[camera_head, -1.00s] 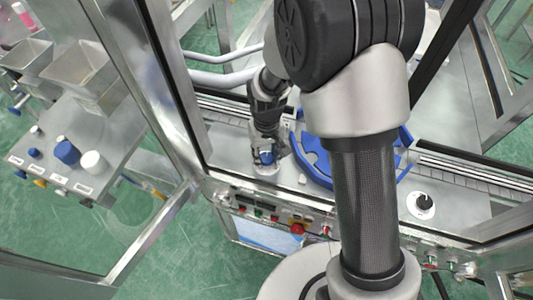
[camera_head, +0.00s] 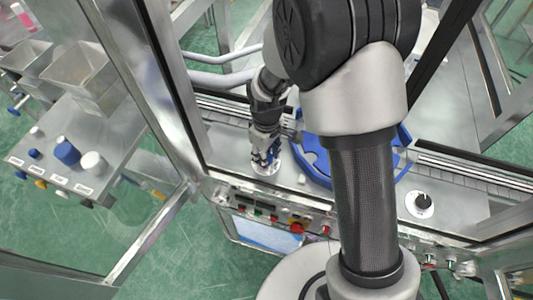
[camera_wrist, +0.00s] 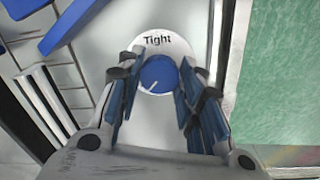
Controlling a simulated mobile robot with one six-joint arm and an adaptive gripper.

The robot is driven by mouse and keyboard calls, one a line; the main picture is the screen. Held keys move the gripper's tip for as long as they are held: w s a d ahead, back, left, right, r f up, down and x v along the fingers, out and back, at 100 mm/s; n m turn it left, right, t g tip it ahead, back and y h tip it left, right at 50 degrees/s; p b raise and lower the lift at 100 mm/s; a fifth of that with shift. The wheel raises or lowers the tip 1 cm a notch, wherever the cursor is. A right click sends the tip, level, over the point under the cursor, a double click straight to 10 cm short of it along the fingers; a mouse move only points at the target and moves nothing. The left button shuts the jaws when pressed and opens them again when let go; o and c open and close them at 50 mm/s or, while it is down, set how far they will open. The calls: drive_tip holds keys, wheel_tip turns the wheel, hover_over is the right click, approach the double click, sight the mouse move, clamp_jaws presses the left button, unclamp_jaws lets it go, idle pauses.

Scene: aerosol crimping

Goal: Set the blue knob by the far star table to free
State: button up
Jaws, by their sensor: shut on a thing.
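The blue knob (camera_wrist: 158,75) sits on a round white dial plate (camera_wrist: 176,45) in the wrist view. The word "Tight" is printed at the plate's upper edge. A short white mark on the knob points down and slightly left, away from that word. My gripper (camera_wrist: 160,78) has its blue-padded fingers on either side of the knob and is shut on it. In the head view my gripper (camera_head: 266,158) points down at the white plate (camera_head: 265,168), and its fingers mostly hide the knob. The blue star table (camera_head: 312,165) is just right of it, partly behind my arm.
A black knob on a white plate (camera_head: 421,205) is farther right on the deck. A front panel with buttons (camera_head: 270,215) runs below the deck edge. A metal frame post (camera_head: 165,80) stands left. Outside it is a side panel with blue and white knobs (camera_head: 66,152).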

idle(0.4)
drive_tip(key=o, duration=1.1)
drive_tip(key=shift+c, duration=0.2)
drive_tip(key=shift+r, duration=0.1)
wheel_tip(320, 180, up, 12)
